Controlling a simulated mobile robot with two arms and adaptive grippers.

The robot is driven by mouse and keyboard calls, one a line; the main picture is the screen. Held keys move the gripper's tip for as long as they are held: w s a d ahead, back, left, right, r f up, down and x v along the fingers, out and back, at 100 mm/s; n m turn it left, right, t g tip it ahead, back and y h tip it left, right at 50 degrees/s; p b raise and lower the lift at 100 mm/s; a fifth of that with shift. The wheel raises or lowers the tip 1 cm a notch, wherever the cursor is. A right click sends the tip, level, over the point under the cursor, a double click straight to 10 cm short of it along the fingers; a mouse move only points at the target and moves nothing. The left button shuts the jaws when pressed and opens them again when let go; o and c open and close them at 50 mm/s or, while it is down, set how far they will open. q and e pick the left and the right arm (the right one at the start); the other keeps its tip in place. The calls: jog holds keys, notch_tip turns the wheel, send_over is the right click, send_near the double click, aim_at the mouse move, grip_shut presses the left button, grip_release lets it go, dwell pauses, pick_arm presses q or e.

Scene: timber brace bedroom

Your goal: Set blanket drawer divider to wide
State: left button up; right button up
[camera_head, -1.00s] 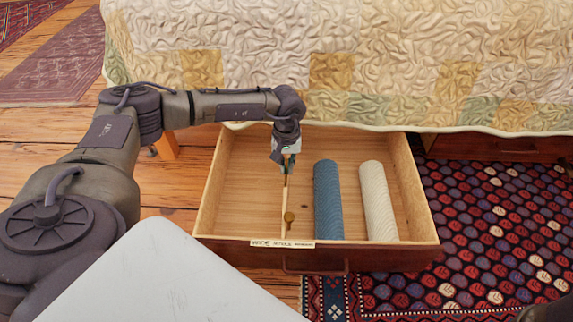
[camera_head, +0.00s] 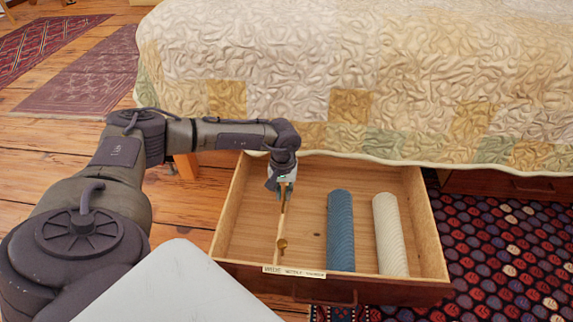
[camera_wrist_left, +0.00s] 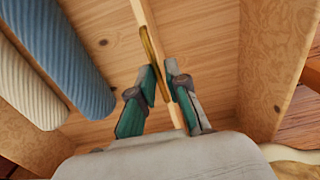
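The pulled-out drawer (camera_head: 438,240) holds a thin pale wooden divider (camera_head: 279,223) that runs front to back, left of its middle. A label strip (camera_head: 294,271) on the front rim has several words, too blurred to read surely. The divider's front end stands by the label's left part. My left gripper (camera_head: 284,188) reaches down onto the divider. In the left wrist view its green-grey fingers (camera_wrist_left: 161,78) close around the divider (camera_wrist_left: 140,14) and its brass strip (camera_wrist_left: 149,48). My right gripper is not in view.
A blue rolled blanket (camera_head: 340,230) and a cream one (camera_head: 390,233) lie right of the divider. The drawer floor left of the divider is clear. The quilted bed (camera_head: 350,70) overhangs the drawer's back. A patterned rug (camera_head: 510,250) lies to the right.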

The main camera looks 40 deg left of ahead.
pick_arm(q)
jog(key=shift+o, duration=1.4)
jog(key=shift+s+a, duration=0.1)
jog(key=shift+a, duration=0.05)
notch_tip(320, 180, up, 12)
